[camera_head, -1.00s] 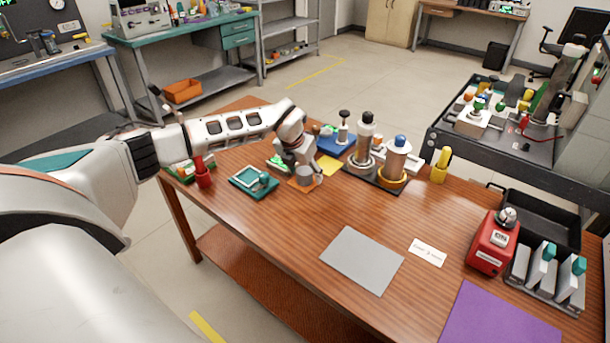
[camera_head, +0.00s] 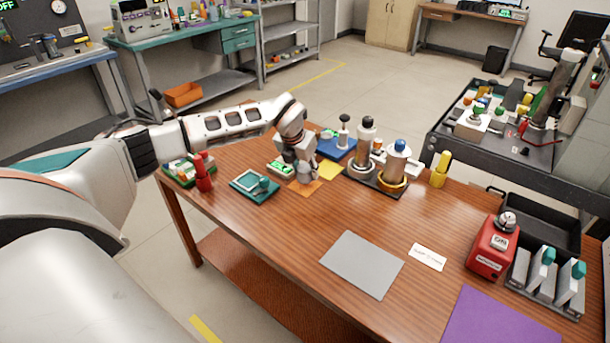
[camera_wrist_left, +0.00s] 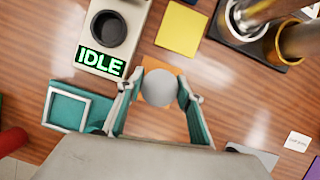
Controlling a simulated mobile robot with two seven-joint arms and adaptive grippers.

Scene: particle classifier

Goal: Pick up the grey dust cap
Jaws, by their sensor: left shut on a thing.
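The grey dust cap (camera_wrist_left: 159,87) shows in the left wrist view as a round, smooth grey top between my left fingertips, over an orange mat (camera_head: 304,187). My left gripper (camera_head: 306,176) points down at the mat in the head view and is shut on the cap. It also shows in the left wrist view (camera_wrist_left: 160,92), with one teal-backed finger on each side of the cap. In the head view the fingers hide much of the cap. I cannot tell whether the cap touches the mat. My right gripper is not in view.
A device reading IDLE (camera_wrist_left: 101,61), a yellow mat (camera_head: 329,170) and a teal tray (camera_head: 247,190) lie close by. Tall cylinders on a dark base (camera_head: 376,181) stand to the right. A grey mat (camera_head: 362,264) lies nearer, with bare table around it.

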